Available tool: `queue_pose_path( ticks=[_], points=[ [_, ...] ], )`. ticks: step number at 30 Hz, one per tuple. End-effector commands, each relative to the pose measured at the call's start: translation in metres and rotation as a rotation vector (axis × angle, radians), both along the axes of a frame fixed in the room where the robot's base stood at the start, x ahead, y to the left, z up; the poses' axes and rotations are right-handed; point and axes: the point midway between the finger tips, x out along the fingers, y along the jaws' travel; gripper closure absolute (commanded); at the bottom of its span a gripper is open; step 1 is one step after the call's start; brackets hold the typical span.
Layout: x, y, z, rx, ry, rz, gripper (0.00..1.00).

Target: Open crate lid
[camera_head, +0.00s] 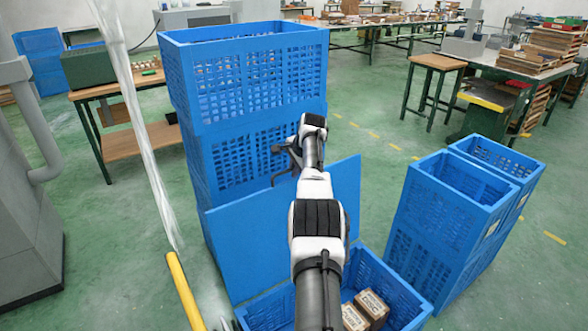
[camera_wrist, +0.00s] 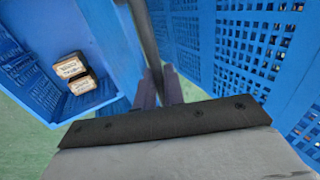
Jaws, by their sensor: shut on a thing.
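The blue crate lid (camera_head: 245,232) stands nearly upright along the back side of the open blue crate (camera_head: 402,290), in front of the stacked crates. My gripper (camera_head: 284,163) is at the lid's top edge, partly hidden by my arm. In the wrist view, my gripper's fingers (camera_wrist: 158,88) are closed on the lid's edge. The crate (camera_wrist: 110,88) lies open at left in that view, with brown boxes (camera_wrist: 72,72) inside. My arm covers part of the lid and crate in the head view.
Tall stacked blue crates (camera_head: 245,85) stand close behind the lid. More blue crates (camera_head: 445,215) stand at the right. A yellow post (camera_head: 186,290) is at the lower left. Green floor (camera_head: 385,150) is clear between the crates and the far tables.

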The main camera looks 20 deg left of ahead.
Motion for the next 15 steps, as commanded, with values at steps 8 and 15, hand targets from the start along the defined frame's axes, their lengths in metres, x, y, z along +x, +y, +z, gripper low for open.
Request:
queue_pose_path(
  ticks=[8, 15],
  points=[
    [-0.0005, 0.0008, -0.0002, 0.000, 0.002, 0.001, 1.00],
    [-0.0006, 0.0006, -0.0003, 0.000, 0.002, 0.001, 0.75]
  ],
)
